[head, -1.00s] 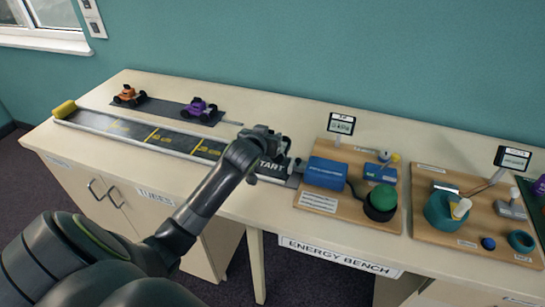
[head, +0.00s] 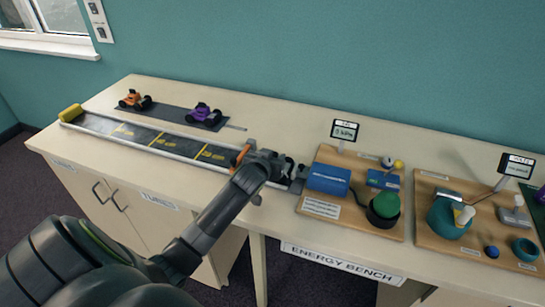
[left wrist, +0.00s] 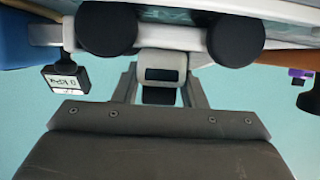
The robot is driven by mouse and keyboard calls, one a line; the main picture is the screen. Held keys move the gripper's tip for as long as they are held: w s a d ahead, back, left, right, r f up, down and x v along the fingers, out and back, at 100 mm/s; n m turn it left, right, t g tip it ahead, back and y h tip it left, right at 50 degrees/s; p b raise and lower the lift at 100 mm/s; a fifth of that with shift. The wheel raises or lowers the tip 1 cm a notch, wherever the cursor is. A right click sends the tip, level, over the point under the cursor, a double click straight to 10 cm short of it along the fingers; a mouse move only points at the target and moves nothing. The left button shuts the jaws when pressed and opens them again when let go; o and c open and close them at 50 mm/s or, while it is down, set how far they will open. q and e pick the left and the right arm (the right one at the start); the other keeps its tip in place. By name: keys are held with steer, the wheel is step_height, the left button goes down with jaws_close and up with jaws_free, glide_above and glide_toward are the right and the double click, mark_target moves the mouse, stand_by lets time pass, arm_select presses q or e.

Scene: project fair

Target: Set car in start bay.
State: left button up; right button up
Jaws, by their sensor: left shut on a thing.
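My left gripper (head: 272,160) is over the right end of the dark track (head: 175,142), where the start bay is. It is shut on a car (left wrist: 236,38), whose black wheels and pale body fill the top of the left wrist view. In the head view the gripper covers most of the car and the START marking. The car is at or just above the track; I cannot tell whether its wheels touch. An orange piece (head: 240,155) shows just left of the gripper. My right gripper is out of view.
An orange car (head: 134,100) and a purple car (head: 203,114) stand on a dark strip behind the track. A yellow block (head: 71,113) is at the track's left end. A board with a blue box (head: 327,179) and green dome (head: 385,205) stands close right.

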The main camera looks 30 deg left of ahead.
arm_select(q)
steer(key=shift+s+f, duration=0.2)
steer(key=shift+f, duration=0.4)
steer(key=o, duration=1)
steer(key=shift+w+a+f, duration=0.1)
steer(key=shift+a, duration=0.05)
steer(key=shift+o, duration=0.2)
steer(key=shift+w+r, duration=0.15)
steer(key=shift+r, duration=0.7)
steer(key=shift+s+d, duration=0.2)
steer(key=shift+s, duration=0.2)
steer(key=v, duration=1.1)
steer(key=shift+r, duration=0.15)
steer(key=shift+s, duration=0.1)
